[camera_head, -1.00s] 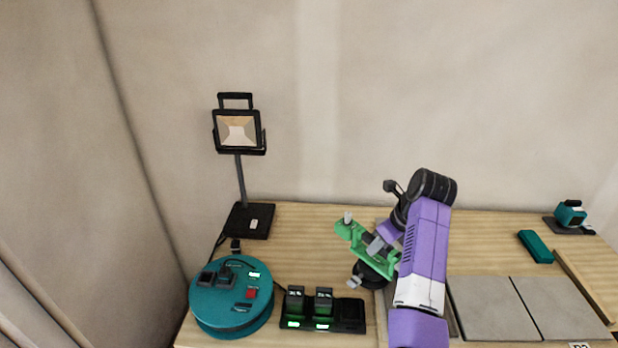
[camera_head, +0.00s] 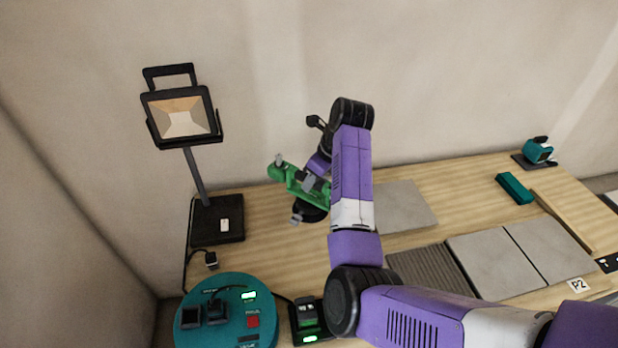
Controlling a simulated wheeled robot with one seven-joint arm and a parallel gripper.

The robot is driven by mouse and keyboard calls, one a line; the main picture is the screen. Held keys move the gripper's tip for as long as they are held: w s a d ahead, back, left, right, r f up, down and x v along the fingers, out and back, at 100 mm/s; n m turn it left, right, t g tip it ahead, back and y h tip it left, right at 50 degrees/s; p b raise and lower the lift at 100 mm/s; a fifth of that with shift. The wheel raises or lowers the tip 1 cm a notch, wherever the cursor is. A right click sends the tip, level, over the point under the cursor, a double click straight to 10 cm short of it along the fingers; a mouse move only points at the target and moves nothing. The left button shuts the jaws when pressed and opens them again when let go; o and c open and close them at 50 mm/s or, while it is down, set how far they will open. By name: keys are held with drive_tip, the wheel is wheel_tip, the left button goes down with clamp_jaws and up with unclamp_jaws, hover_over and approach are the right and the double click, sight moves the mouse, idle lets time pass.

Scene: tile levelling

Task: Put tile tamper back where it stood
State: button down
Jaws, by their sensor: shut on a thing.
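The tile tamper (camera_head: 288,174) looks like a green tool with a dark round pad at its lower side. It is held tilted in the air, in front of the wall and over the back of the bench, right of the work lamp. My gripper (camera_head: 312,184) is shut on it, at the end of my purple arm. The fingers are small and partly merge with the tool, so the exact grip is hard to see. The pad is apart from the bench top as far as I can tell.
A work lamp (camera_head: 181,118) stands at the left. A teal round reel (camera_head: 232,318) and a charger (camera_head: 308,320) sit in front. Grey tiles (camera_head: 492,264), a ribbed patch (camera_head: 432,270), a teal block (camera_head: 515,188) and a teal device (camera_head: 538,151) lie right.

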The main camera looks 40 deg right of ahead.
sight(322, 182)
drive_tip(key=shift+f+b, duration=2.35)
drive_tip(key=shift+r+p, duration=0.1)
drive_tip(key=shift+p, duration=0.35)
drive_tip(key=shift+w+f+p, duration=0.1)
drive_tip(key=shift+f+p, duration=0.2)
drive_tip(key=shift+p, duration=0.35)
drive_tip(key=shift+f, duration=0.6)
idle(0.9)
drive_tip(key=c, duration=1.2)
unclamp_jaws()
drive_tip(key=shift+o, duration=0.2)
drive_tip(key=shift+f, duration=0.15)
drive_tip(key=shift+v, duration=4.05)
